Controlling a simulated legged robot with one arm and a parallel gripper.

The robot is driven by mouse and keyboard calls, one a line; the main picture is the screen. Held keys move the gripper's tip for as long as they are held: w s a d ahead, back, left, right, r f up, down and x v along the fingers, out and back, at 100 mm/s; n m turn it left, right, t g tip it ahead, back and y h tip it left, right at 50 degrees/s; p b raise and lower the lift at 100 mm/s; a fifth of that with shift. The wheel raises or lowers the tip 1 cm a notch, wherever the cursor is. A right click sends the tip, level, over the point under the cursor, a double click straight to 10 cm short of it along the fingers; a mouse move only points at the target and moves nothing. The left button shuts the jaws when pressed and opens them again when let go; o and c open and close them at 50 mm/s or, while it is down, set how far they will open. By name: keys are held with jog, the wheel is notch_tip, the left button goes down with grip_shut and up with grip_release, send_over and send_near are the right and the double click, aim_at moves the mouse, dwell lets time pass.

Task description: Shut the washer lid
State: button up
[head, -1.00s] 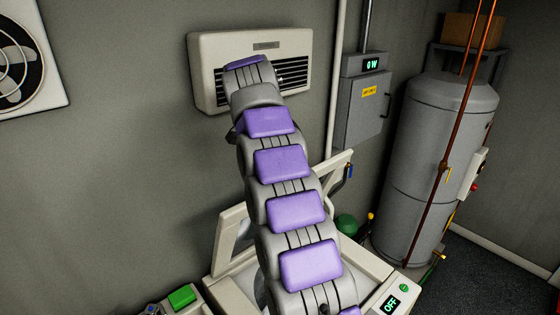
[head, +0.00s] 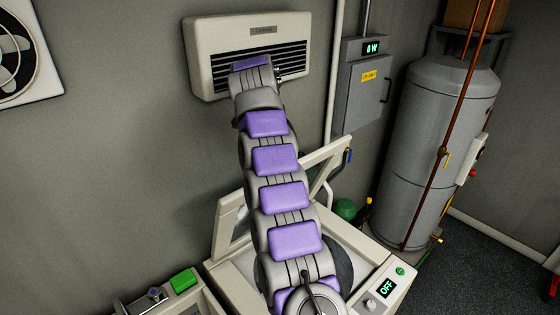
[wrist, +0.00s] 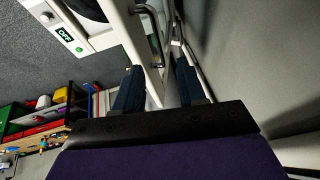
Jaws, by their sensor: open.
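The white washer (head: 235,285) stands at the bottom middle of the head view, under my arm. Its lid (head: 328,152) is raised and leans towards the wall, with its middle hidden by my arm. The wrist view also shows the washer (wrist: 95,40) at top left, with its dark opening, and the pale lid edge with a bar handle (wrist: 152,30) near the top middle. My gripper (wrist: 158,66) is open, its two dark blue fingers apart, with part of the pale lid frame showing between and beyond them. Contact cannot be told. The head view hides my gripper behind the arm.
A wall heater (head: 215,60) hangs behind the arm. A grey electrical box (head: 365,95) and a grey tank (head: 430,150) with copper pipes stand to the right. A unit with a green button (head: 183,280) adjoins at left. Shelves with bins (wrist: 40,115) show in the wrist view.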

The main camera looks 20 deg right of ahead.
jog(key=x, duration=1)
jog(key=shift+s+a+f, duration=0.1)
jog(key=shift+a+f, duration=0.1)
jog(key=shift+d+f, duration=0.35)
jog(key=shift+d, duration=0.25)
jog(key=shift+a, duration=0.3)
jog(key=c, duration=0.6)
grip_shut()
